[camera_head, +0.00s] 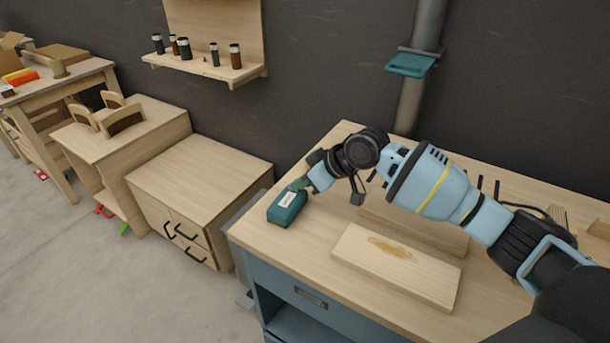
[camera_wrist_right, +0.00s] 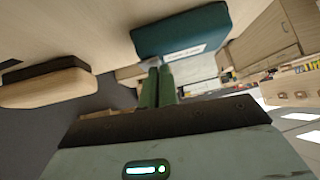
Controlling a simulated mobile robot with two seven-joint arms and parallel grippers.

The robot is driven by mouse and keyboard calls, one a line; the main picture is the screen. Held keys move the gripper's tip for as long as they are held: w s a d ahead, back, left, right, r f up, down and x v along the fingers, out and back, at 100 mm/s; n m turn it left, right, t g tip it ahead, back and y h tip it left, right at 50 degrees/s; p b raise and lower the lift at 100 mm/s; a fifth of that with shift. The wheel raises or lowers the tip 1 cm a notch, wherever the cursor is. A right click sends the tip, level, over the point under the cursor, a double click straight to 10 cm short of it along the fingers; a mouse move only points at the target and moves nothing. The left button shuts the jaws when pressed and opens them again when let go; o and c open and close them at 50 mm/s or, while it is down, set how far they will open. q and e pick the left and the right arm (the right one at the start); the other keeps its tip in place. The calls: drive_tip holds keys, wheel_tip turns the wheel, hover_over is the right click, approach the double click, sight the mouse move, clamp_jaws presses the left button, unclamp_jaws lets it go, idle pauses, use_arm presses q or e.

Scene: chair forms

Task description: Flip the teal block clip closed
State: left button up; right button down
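A teal block (camera_head: 287,207) with a white label stands on the wooden workbench near its left edge. It also shows at the top of the right wrist view (camera_wrist_right: 180,32). My right gripper (camera_head: 299,184) is just behind the block's top in the head view. In the right wrist view its two green fingers (camera_wrist_right: 158,88) are close together beside the block, with nothing clearly held between them. I cannot tell whether they touch the block. No separate clip or hinge can be made out on the block. My left gripper is out of view.
A pale wooden board (camera_head: 395,265) lies on the workbench (camera_head: 330,240) right of the block. A teal flat piece (camera_head: 410,64) is fixed to a grey wall pipe. A wooden drawer cabinet (camera_head: 200,180) stands left of the bench. Several small bottles stand on a wall shelf (camera_head: 215,72).

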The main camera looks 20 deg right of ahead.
sight(306, 190)
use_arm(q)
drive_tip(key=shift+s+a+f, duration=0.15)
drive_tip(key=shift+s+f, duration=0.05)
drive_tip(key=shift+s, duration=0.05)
use_arm(e)
drive_tip(key=shift+s+a+f, duration=0.15)
drive_tip(key=shift+s+f, duration=0.15)
drive_tip(key=shift+f, duration=0.35)
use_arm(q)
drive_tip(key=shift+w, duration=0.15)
use_arm(e)
drive_tip(key=shift+w, duration=0.1)
drive_tip(key=shift+w+d+r, duration=0.1)
drive_tip(key=shift+w+d, duration=0.35)
drive_tip(key=shift+d, duration=0.25)
wheel_tip(306, 190, up, 6)
drive_tip(key=p, duration=0.3)
drive_tip(key=shift+d+r, duration=0.1)
drive_tip(key=shift+r, duration=0.15)
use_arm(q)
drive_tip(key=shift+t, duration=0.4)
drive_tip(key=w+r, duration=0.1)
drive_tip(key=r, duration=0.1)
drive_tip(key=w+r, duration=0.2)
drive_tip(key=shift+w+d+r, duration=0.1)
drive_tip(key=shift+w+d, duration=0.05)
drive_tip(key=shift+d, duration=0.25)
use_arm(e)
drive_tip(key=s+v, duration=0.1)
drive_tip(key=v, duration=0.7)
